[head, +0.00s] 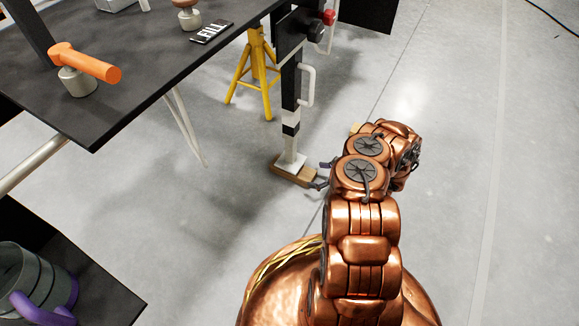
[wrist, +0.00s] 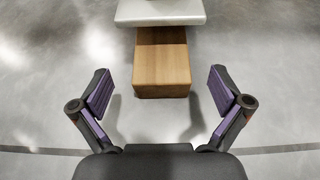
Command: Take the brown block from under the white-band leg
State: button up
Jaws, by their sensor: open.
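The brown block (head: 284,173) lies on the floor under the foot of the white-band leg (head: 290,125), a black post with a white band. In the wrist view the brown block (wrist: 162,75) sticks out from under the white foot plate (wrist: 160,12), its near end toward me. My gripper (wrist: 160,95) is open, with one purple-padded finger on each side of the block's near end and a gap on both sides. In the head view my gripper (head: 321,176) is low beside the block, partly hidden by my arm.
A yellow jack stand (head: 255,72) stands behind the leg. A dark table (head: 130,60) at upper left holds an orange-handled tool (head: 85,62) and a FILL label (head: 211,32). A grey pot (head: 35,280) sits at lower left.

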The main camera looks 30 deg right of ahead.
aim_at(303, 172)
jog(key=shift+b+x, duration=0.7)
jog(key=shift+x, duration=0.65)
jog(key=b+x, duration=0.3)
jog(key=x, duration=0.1)
jog(key=shift+w, duration=0.25)
jog(key=c, duration=1.5)
